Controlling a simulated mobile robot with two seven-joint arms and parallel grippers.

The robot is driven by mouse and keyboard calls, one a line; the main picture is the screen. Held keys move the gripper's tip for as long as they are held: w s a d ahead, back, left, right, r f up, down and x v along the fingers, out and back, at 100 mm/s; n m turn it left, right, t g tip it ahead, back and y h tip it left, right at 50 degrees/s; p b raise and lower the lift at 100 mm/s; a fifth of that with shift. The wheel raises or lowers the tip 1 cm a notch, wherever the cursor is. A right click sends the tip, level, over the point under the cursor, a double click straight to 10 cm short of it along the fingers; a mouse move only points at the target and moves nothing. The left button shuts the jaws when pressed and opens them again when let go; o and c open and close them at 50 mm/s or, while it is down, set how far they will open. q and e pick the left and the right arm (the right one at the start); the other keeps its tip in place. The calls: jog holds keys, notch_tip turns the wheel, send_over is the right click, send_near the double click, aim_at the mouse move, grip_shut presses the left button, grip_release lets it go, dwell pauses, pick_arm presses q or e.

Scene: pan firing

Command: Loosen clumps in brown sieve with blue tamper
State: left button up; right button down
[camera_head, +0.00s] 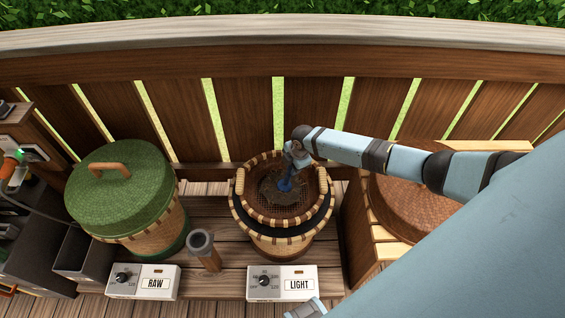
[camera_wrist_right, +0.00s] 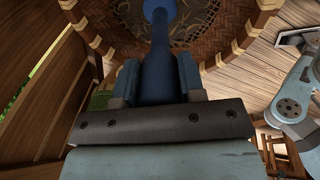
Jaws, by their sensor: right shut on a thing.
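The brown sieve (camera_head: 314,205) is a round woven basket with a mesh floor and light bindings on its rim. It sits in the middle of the deck on a basket with a black band. Dark brown clumpy material (camera_head: 269,191) lies inside it. My right gripper (camera_head: 297,158) is over the sieve's far side, shut on the blue tamper (camera_head: 285,184). The tamper points down into the sieve, its lower end at the dark material. In the right wrist view the tamper (camera_wrist_right: 158,55) stands between the fingers (camera_wrist_right: 158,85), with the woven sieve wall (camera_wrist_right: 215,45) beyond.
A green-lidded basket (camera_head: 122,185) stands left behind a RAW dial box (camera_head: 143,282). A LIGHT dial box (camera_head: 282,283) is in front of the sieve, with a brown post (camera_head: 204,250) to its left. A large woven basket (camera_head: 385,212) stands right, partly hidden by my arm. A wooden fence (camera_head: 240,115) runs behind.

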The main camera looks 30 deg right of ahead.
jog(key=s+d, duration=0.1)
jog(key=d, duration=0.4)
jog(key=s+a+p, duration=0.3)
jog(key=s+p, duration=0.1)
jog(key=w+a, duration=0.2)
jog(key=a, duration=0.6)
jog(key=w+a+p+v, duration=0.1)
jog(key=w+p+v, duration=0.1)
jog(key=p+v, duration=0.7)
jog(key=shift+s+r, duration=0.35)
jog(key=shift+r, duration=0.25)
